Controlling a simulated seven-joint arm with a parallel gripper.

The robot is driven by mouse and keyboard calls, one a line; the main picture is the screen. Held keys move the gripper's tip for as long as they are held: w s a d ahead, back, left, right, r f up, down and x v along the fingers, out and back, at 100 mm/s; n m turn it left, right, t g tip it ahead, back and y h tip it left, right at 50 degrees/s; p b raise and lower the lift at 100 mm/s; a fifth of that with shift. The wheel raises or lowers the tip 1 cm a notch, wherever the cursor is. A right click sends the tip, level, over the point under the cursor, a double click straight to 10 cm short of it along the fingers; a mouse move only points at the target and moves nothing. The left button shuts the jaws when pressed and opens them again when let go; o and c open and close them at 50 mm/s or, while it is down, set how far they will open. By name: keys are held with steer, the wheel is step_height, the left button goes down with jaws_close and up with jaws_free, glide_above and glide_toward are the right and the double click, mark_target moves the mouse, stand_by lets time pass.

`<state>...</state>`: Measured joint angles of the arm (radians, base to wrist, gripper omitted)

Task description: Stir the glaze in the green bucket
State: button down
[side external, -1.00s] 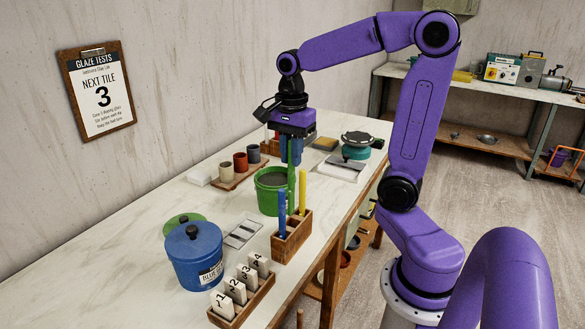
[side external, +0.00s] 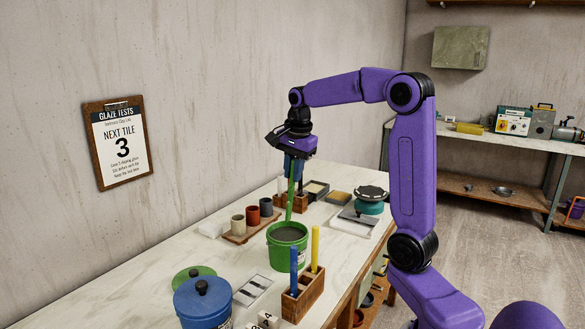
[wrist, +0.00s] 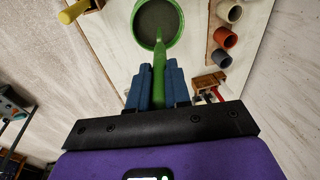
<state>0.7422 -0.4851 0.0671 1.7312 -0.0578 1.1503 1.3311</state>
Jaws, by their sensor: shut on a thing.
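My gripper (side external: 294,163) is shut on a green stick (side external: 291,196), which hangs down almost upright between its blue fingers. The green bucket (side external: 288,255) stands open on the table below, with grey glaze (side external: 288,233) inside. In the side view the stick's lower end shows at the bucket's far rim; I cannot tell whether it is above or inside it. In the wrist view the stick (wrist: 159,70) points towards the bucket (wrist: 178,32) and overlaps its opening. A wooden holder (side external: 303,299) in front of the bucket carries a blue stick (side external: 294,268) and a yellow stick (side external: 315,250).
A blue lidded bucket (side external: 203,305) and a green lid (side external: 192,276) lie front left. A tray of small cups (side external: 252,220) is left of the bucket. A wooden rack (side external: 290,203) and a turquoise pot (side external: 370,203) stand behind it. Bare tabletop lies along the left.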

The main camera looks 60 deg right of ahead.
steer(key=s+a+x, duration=0.1)
steer(key=s+x, duration=0.1)
steer(key=x, duration=0.9)
steer(key=shift+w+f, duration=0.4)
steer(key=shift+f, duration=0.15)
steer(key=shift+d, duration=0.15)
stand_by(0.4)
